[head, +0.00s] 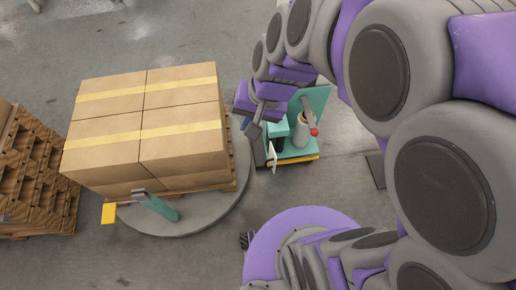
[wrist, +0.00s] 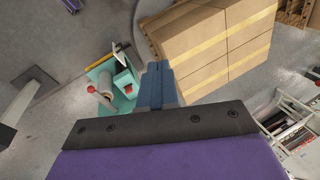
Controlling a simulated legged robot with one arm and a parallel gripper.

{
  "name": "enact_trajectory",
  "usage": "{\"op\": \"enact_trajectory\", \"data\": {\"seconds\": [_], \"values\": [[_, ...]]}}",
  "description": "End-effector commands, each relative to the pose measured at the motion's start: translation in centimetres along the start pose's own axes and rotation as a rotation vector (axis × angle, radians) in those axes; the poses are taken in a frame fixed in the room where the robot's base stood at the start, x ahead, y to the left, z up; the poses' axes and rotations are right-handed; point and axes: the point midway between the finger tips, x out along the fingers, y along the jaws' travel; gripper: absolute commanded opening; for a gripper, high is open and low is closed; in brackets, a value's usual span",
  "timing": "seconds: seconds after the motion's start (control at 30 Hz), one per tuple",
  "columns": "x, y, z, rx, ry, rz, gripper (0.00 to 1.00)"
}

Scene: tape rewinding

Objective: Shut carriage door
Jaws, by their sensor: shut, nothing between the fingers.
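The teal carriage (head: 300,148) stands at the right edge of the round turntable in the head view. It holds an upright pale film roll (head: 301,130) with a red knob (head: 314,132). A teal block (head: 278,133) and a thin white piece (head: 273,156) are on its left side; I cannot tell which part is the door or how far it is open. My gripper (head: 246,124) is beside the carriage, toward the boxes. In the wrist view my gripper (wrist: 158,66) is shut and empty, with the carriage (wrist: 128,106) to its left. Contact is unclear.
Stacked cardboard boxes (head: 150,125) sit on a pallet on the grey turntable (head: 190,222), close to my gripper. Wooden pallets (head: 35,170) are at far left. The floor behind is clear.

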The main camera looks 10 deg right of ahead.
Motion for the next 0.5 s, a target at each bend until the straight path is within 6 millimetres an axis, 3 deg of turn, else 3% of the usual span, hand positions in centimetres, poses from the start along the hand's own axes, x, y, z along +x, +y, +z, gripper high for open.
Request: {"op": "enact_trajectory", "data": {"seconds": [0.2,0.5], "values": [[2.6,-8.4,-9.2,0.212,0.124,-0.206,0.00],[6.7,-16.4,-21.0,0.590,0.273,-0.435,0.00]]}}
